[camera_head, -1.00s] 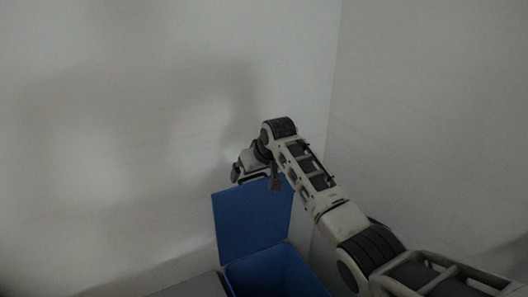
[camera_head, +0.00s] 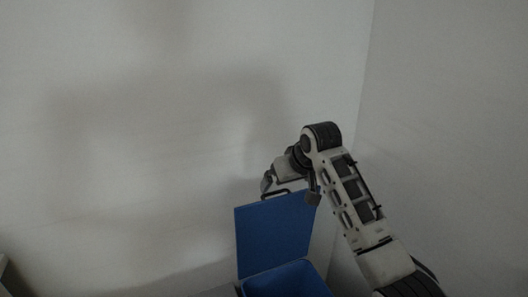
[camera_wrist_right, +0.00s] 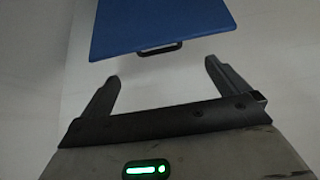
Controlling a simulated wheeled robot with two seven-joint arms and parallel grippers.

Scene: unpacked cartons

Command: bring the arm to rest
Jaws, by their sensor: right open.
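My right gripper (camera_head: 290,190) hangs at the upper edge of a raised blue lid in the head view. In the right wrist view the right gripper (camera_wrist_right: 160,80) is open, its two dark fingers apart with nothing between them. The blue lid (camera_head: 272,235) stands up from a blue box (camera_head: 288,281), which is open at the bottom of the head view. The lid also shows in the right wrist view (camera_wrist_right: 160,22), with a dark handle (camera_wrist_right: 160,48) on its edge, just beyond the fingertips and apart from them. My left gripper is not in view.
A pale wall (camera_head: 130,140) stands behind the box, and another wall (camera_head: 450,150) is at the right, meeting it in a corner. A pale edge of something (camera_head: 3,270) shows at the far lower left. The space left of the lid looks free.

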